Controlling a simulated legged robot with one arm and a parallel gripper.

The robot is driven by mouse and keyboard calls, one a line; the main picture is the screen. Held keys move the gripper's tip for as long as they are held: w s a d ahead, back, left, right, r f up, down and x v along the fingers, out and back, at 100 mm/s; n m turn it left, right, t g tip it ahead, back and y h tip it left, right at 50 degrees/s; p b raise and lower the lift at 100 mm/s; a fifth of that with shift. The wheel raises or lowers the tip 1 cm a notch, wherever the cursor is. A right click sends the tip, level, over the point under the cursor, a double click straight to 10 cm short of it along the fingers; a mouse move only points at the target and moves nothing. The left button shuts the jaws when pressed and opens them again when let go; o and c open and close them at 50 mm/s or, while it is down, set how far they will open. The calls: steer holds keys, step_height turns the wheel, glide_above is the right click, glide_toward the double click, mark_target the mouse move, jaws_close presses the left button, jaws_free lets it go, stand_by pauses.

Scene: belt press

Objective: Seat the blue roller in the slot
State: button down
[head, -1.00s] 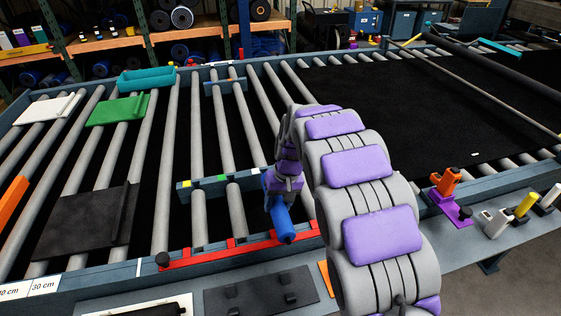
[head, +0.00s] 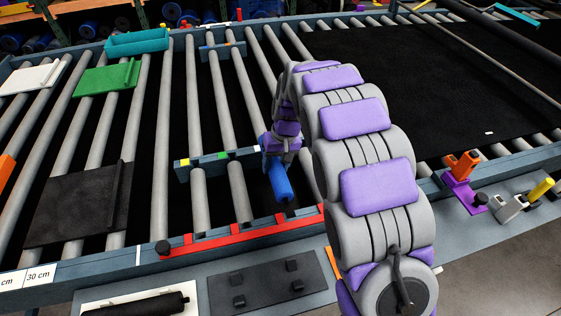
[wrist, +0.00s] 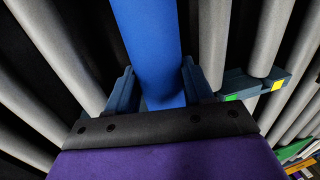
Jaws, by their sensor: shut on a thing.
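The blue roller (head: 279,181) is in my gripper (head: 273,147), to the right of the grey rollers in the head view. In the wrist view the roller (wrist: 147,50) runs lengthwise between the two fingers of my gripper (wrist: 156,88), which is shut on it. The roller's near end points toward the red front rail (head: 240,238) and looks short of it. The slot is not clearly visible; a blue-grey cross bar (head: 205,168) with yellow and green marks lies beside the gripper. My arm hides the area to the right, and I cannot tell whether the roller touches the bar.
A black pad (head: 80,205), a green pad (head: 105,78) and a teal tray (head: 137,42) lie on the left rollers. A dark plate (head: 268,289) with pegs lies in front. An orange and purple fixture (head: 462,178) stands right. A black belt (head: 430,90) covers the back right.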

steer(key=shift+a+f, duration=0.2)
steer(key=shift+f, duration=0.4)
steer(key=shift+d+f+b, duration=0.35)
steer(key=shift+d+f, duration=0.55)
steer(key=shift+d, duration=0.3)
steer(key=shift+d+f, duration=0.1)
steer(key=shift+f, duration=0.25)
steer(key=f, duration=0.2)
steer(key=a+f+b, duration=0.1)
steer(key=f, duration=0.1)
steer(key=shift+f, duration=0.35)
steer(key=shift+a, duration=0.2)
steer(key=shift+d, duration=0.1)
